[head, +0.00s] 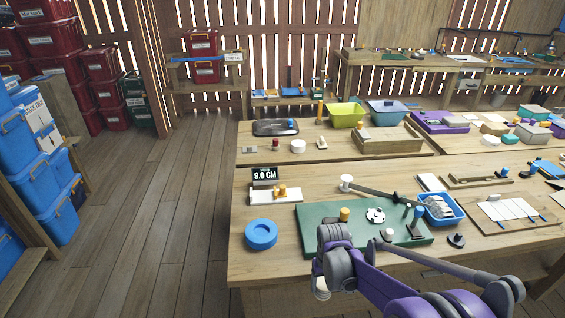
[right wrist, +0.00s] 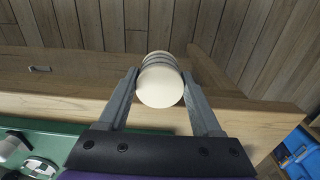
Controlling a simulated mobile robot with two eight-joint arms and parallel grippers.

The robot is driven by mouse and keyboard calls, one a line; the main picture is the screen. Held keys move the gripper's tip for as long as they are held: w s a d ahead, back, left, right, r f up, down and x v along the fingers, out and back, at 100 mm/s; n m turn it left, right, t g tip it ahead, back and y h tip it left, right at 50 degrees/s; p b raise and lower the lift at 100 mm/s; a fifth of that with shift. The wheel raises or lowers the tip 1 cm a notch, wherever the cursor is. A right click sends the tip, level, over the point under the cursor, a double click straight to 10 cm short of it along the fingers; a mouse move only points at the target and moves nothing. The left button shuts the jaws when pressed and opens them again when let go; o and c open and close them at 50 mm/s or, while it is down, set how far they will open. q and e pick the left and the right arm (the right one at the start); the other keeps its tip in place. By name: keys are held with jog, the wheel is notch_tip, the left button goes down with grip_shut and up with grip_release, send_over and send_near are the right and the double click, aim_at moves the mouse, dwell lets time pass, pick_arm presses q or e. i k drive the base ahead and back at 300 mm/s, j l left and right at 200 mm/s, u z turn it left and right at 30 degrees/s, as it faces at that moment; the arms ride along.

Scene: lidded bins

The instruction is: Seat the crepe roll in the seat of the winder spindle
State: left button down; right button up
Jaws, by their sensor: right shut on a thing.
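My right gripper (right wrist: 160,95) is shut on a cream cylinder with grey bands (right wrist: 160,85), which I take for the crepe roll. Its pale round end faces the wrist camera. In the head view the roll (head: 322,288) shows below my grey wrist, at the table's front edge and apart from the green board. The green board (head: 315,218) carries a yellow-topped post (head: 345,214), a white disc with dark spots (head: 376,215), a white knob (head: 388,235) and a teal-topped post (head: 416,214). I cannot tell which part is the winder spindle's seat. My left gripper is not in view.
A blue ring (head: 261,235) lies left of the green board. A blue basket (head: 440,208) stands at the board's right, with a long grey bar (head: 385,194) behind the board. The table's front left corner is clear.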

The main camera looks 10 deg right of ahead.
aim_at(376, 214)
jog(key=k+l, duration=0.1)
jog(key=l, duration=0.35)
jog(key=k+l, duration=0.15)
jog(key=l, duration=0.3)
jog(key=k+l, duration=0.1)
jog(key=l, duration=0.3)
jog(key=z, duration=0.05)
